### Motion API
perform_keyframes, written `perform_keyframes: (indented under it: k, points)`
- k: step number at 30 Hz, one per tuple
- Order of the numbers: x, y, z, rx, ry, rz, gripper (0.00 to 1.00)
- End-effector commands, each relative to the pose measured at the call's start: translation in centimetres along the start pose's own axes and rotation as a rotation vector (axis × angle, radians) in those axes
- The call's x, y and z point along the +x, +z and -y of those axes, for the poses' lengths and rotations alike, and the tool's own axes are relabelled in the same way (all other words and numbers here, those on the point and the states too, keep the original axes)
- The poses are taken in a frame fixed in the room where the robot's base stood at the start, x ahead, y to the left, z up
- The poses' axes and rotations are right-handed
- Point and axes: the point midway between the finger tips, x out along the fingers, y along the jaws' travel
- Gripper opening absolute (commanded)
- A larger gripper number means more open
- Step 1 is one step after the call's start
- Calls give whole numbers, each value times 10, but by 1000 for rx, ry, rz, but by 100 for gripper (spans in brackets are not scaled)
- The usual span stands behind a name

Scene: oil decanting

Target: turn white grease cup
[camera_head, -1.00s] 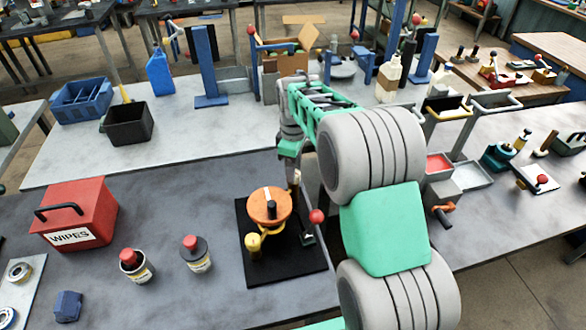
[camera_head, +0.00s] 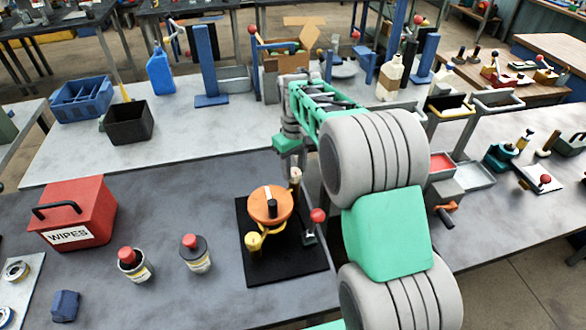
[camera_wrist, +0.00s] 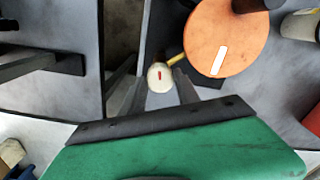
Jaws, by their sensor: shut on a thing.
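The white grease cup (camera_wrist: 160,77) is a small round off-white cap with a short red mark on top, seen from above in the wrist view. In the head view the grease cup (camera_head: 295,178) stands at the far right edge of the orange disc. My gripper (camera_wrist: 160,90) is shut on the cup, one finger on each side of it. In the head view my gripper (camera_head: 294,172) comes down from above and behind the disc; its fingertips are small and partly hidden there. The orange disc (camera_wrist: 232,38) with a white stripe lies beside the cup.
The orange disc (camera_head: 265,212) sits on a black base plate (camera_head: 290,268), with a yellow cup (camera_head: 253,241) in front and a red-knobbed lever (camera_head: 317,216) at right. Two red-capped containers (camera_head: 195,253) and a red wipes box (camera_head: 75,212) stand left. Bare table separates them from the plate.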

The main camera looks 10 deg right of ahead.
Motion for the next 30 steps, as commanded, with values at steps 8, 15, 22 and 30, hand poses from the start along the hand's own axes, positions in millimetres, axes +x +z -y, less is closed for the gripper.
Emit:
perform_keyframes:
  k: [8,15,22,30]
  points:
    - [-1,-1,0,139,1,-2,0]
    - [-1,-1,0,186,1,-2,0]
    - [-1,-1,0,190,1,-2,0]
    - [-1,-1,0,190,1,-2,47]
